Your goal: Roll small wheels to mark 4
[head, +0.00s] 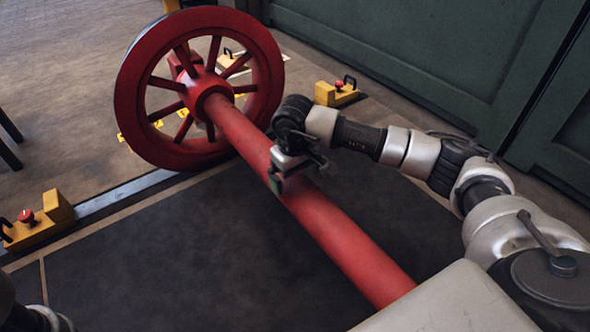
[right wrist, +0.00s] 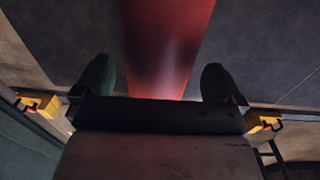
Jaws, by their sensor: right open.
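The small wheels are a red wheelset: a spoked wheel (head: 263,75) stands upright at the upper middle of the head view, and a thick red axle (head: 330,230) runs from its hub toward the lower right. The far end of the axle is hidden behind my own body. My right gripper (head: 285,172) is open at the axle, a short way from the hub. In the right wrist view its two fingers (right wrist: 157,82) stand on either side of the axle (right wrist: 165,40), with gaps visible. Yellow floor markings show behind the spokes; no number is readable. My left gripper is not in view.
A yellow chock with a red knob (head: 40,222) sits at the rail (head: 110,198) on the left. Another yellow chock (head: 335,94) is right of the wheel. Green cabinets (head: 420,50) line the back right. The dark floor beside the axle is clear.

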